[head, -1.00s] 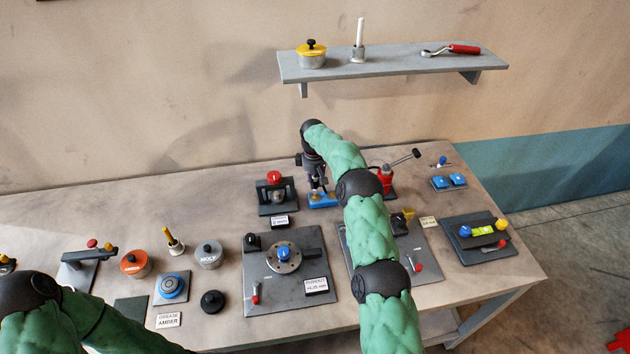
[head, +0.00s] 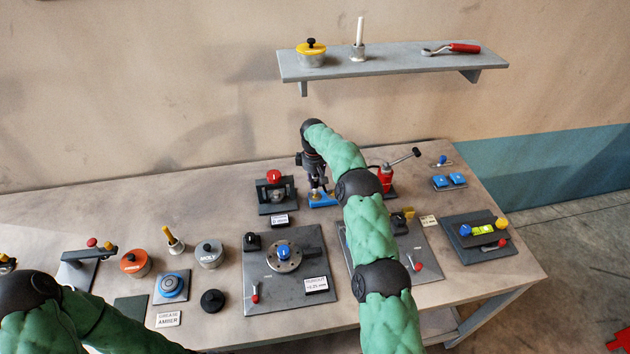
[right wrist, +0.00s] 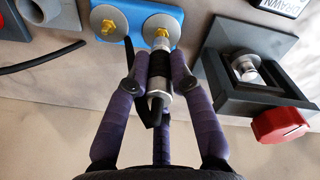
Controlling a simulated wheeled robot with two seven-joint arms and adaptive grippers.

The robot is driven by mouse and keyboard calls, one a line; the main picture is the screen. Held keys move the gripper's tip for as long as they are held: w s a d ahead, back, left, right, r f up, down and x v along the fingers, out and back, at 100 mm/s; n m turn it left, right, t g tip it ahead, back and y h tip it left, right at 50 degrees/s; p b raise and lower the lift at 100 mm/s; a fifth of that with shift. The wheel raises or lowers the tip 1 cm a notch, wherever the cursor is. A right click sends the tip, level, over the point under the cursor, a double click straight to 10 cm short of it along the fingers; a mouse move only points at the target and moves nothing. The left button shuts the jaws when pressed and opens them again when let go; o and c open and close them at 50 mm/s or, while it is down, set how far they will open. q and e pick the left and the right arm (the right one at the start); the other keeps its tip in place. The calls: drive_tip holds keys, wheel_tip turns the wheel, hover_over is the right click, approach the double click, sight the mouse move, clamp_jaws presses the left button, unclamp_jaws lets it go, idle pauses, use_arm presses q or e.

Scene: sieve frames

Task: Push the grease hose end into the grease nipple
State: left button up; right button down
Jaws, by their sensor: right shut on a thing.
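My right gripper (head: 318,186) is at the back of the bench, above the blue block (head: 322,202). In the right wrist view the gripper (right wrist: 159,80) is shut on the silver grease hose end (right wrist: 160,66), with the black hose (right wrist: 150,115) hanging beside it. The blue block (right wrist: 132,22) carries two brass grease nipples on round grey discs. The hose end's tip overlaps the right-hand nipple (right wrist: 162,34) in this view; I cannot tell whether it is pushed on. The left nipple (right wrist: 107,25) is bare.
A dark press-like fixture with a red knob (head: 274,177) stands close left of the block. The red grease pump (head: 384,181) with a black lever stands right, partly behind my arm. A dark plate with a flange (head: 284,257) lies in front. A shelf (head: 390,66) hangs above.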

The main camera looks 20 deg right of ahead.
drive_tip(key=shift+f+b, duration=0.45)
drive_tip(key=shift+f, duration=0.35)
drive_tip(key=c, duration=1)
unclamp_jaws()
drive_tip(key=r, duration=1.2)
drive_tip(key=shift+s+a, duration=0.15)
drive_tip(key=shift+a, duration=0.1)
